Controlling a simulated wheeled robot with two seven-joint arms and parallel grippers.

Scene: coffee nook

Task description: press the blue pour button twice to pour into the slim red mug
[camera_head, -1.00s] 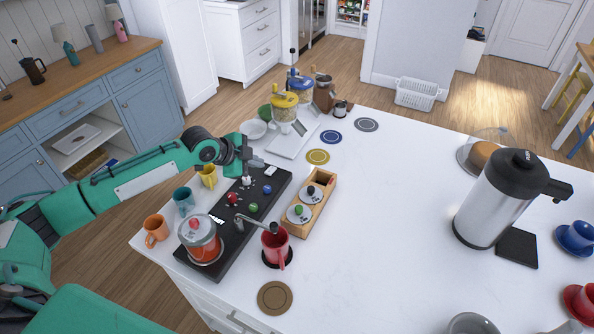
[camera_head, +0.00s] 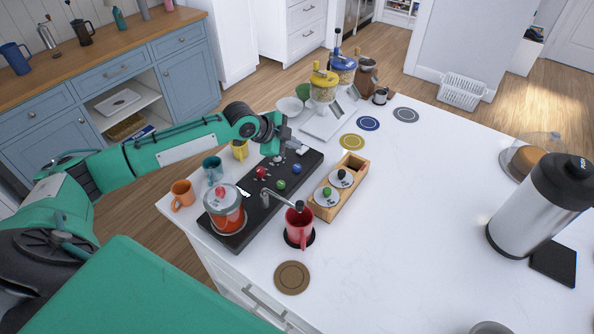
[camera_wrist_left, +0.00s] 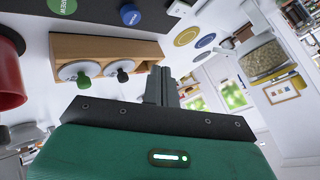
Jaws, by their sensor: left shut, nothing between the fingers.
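The black machine base (camera_head: 244,224) lies on the white counter, with a blue button (camera_head: 296,169), a green button (camera_head: 281,184) and a red button (camera_head: 261,172) on top. The slim red mug (camera_head: 299,232) stands upright under the spout (camera_head: 280,199), whose dark tip hides part of its mouth. My left gripper (camera_head: 278,154) is shut and empty, pointing down at the far end of the base, behind and left of the blue button. In the left wrist view the shut fingers (camera_wrist_left: 161,85) are apart from the blue button (camera_wrist_left: 130,14). My right gripper is not in view.
A glass pot (camera_head: 225,211) sits on the base. A wooden holder (camera_head: 342,187) with two lidded pieces stands beside it. Orange (camera_head: 182,195), teal (camera_head: 213,170) and yellow mugs stand left. A steel dispenser (camera_head: 535,205) is far right. The middle counter is clear.

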